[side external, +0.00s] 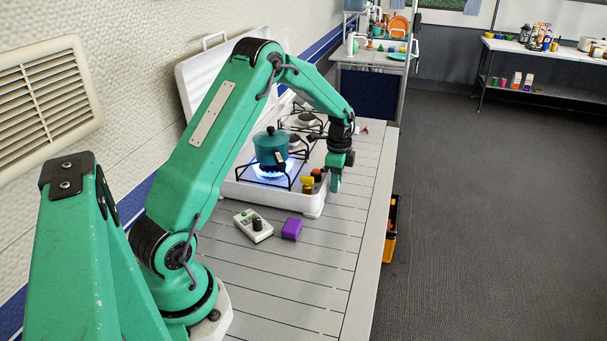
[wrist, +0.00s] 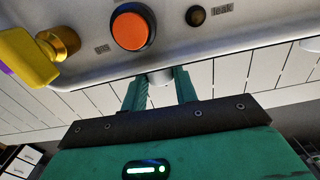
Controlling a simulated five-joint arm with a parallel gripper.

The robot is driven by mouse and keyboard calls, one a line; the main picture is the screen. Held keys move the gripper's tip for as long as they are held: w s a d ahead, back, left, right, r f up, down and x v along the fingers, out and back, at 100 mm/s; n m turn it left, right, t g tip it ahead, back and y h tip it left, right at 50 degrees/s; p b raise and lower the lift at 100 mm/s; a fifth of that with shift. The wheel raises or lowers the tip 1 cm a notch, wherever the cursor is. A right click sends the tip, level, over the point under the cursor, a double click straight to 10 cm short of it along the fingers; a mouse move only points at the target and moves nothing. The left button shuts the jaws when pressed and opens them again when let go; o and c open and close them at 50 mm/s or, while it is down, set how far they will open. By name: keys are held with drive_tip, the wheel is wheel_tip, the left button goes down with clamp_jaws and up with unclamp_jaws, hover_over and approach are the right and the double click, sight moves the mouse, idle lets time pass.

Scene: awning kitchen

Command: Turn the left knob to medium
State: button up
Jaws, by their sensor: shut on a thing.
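The stove (side external: 300,203) is a white tray with a row of controls along its front. A yellow knob (side external: 307,183) is at its near end; it also shows at the left of the wrist view (wrist: 33,57), with a brass-coloured stem. An orange round control (wrist: 133,27) and a small dark one (wrist: 196,16) are beside it. My gripper (wrist: 160,85) is low in front of the panel, apart from the yellow knob. In the side view my gripper (side external: 336,180) hangs beside the stove front.
A teal pot (side external: 271,148) stands over a lit blue flame on the near burner. A grey device with a dark dial (side external: 253,226) and a purple block (side external: 292,229) lie on the slatted table (side external: 285,290). The table is clear in front of them.

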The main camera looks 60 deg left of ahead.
drive_tip(key=shift+s+d+t+y, duration=0.2)
drive_tip(key=shift+t+y, duration=0.2)
drive_tip(key=shift+t, duration=0.5)
drive_tip(key=o, duration=1)
drive_tip(key=shift+c, duration=0.2)
drive_tip(key=shift+r, duration=0.1)
wheel_tip(320, 180, up, 8)
drive_tip(key=s, duration=0.1)
drive_tip(key=shift+s+d+f, duration=0.15)
drive_tip(key=shift+d+f, duration=0.1)
drive_tip(key=shift+d, duration=0.05)
